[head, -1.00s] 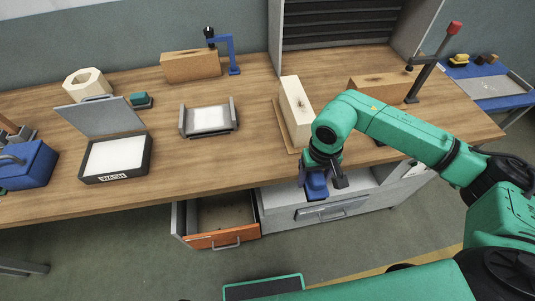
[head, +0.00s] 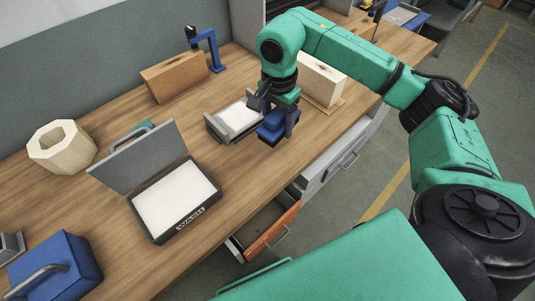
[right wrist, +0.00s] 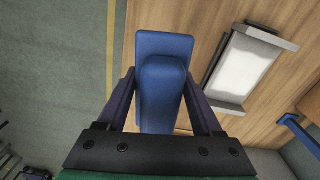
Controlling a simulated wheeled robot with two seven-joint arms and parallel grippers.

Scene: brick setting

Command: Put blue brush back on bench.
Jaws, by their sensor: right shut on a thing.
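The blue brush (head: 271,131) is held in my right gripper (head: 277,116), above the front part of the wooden bench (head: 228,175). In the right wrist view the brush (right wrist: 164,47) sits between the two fingers of the gripper (right wrist: 165,98), with bench on its right and floor on its left. Its underside is hidden in that view. The brush looks apart from the bench top. My left gripper is not in view.
A grey-sided tray with a white pad (head: 238,117) is just left of the brush. A cream block (head: 322,80) stands to the right. The open WASH box (head: 177,197) is at the lower left. An orange-fronted drawer (head: 272,230) hangs open below the bench edge.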

